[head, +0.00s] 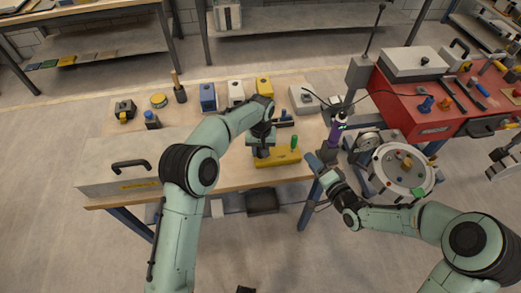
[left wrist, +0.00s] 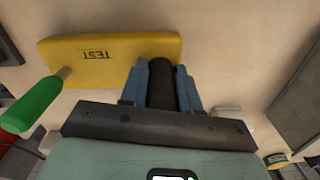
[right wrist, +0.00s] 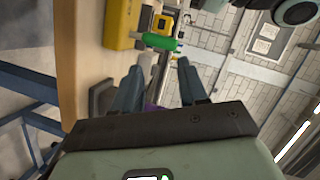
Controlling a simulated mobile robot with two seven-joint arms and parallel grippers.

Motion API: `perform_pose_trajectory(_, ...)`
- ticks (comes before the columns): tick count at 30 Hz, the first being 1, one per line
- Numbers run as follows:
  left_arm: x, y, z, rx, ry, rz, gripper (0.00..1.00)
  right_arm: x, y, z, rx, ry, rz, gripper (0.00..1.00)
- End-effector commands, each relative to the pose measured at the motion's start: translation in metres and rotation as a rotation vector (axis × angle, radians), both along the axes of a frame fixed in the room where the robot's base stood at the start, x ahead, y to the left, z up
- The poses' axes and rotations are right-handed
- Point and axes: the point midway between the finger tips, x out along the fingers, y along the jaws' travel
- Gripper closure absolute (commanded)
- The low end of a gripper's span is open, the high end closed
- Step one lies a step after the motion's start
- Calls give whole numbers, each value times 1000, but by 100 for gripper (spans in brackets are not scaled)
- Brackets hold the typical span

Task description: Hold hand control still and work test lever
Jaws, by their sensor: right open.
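A yellow block marked TEST (left wrist: 100,62) lies on the wooden table, and it also shows in the head view (head: 286,159). A lever with a green handle (left wrist: 32,108) stands at the block's other end; the green handle also shows in the head view (head: 294,142) and right wrist view (right wrist: 160,42). My right gripper (right wrist: 160,80) is open and empty, its fingers apart and short of the green handle.
A purple-bodied device (head: 334,136) stands at the table's right end, close to my right gripper. A red cabinet (head: 425,105) and a round grey machine (head: 402,172) are to the right. Blue, white and yellow boxes line the table's back edge. A grey case (head: 120,165) sits left.

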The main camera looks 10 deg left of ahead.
Motion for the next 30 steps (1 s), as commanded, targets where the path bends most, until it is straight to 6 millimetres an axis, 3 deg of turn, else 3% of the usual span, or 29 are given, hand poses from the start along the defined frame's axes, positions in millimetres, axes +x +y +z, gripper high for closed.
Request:
perform_pose_trajectory(1,0,0,0,0,0,0,100,0,0,0,0,0,0,57)
perform_pose_trajectory(2,0,0,0,0,0,0,100,0,0,0,0,0,0,64)
perform_pose_trajectory(5,0,0,0,0,-1,0,100,2,1,1,-13,-5,4,96)
perform_pose_trajectory(6,0,0,0,0,0,0,100,5,2,3,-30,-10,8,100)
perform_pose_trajectory(13,0,0,1,0,-1,0,100,38,12,23,-300,-75,80,100)
perform_pose_trajectory(24,0,0,1,0,-1,0,100,90,13,94,-874,-126,234,100)
perform_pose_trajectory(30,0,0,1,-1,-1,0,100,100,21,92,-1047,30,340,100)
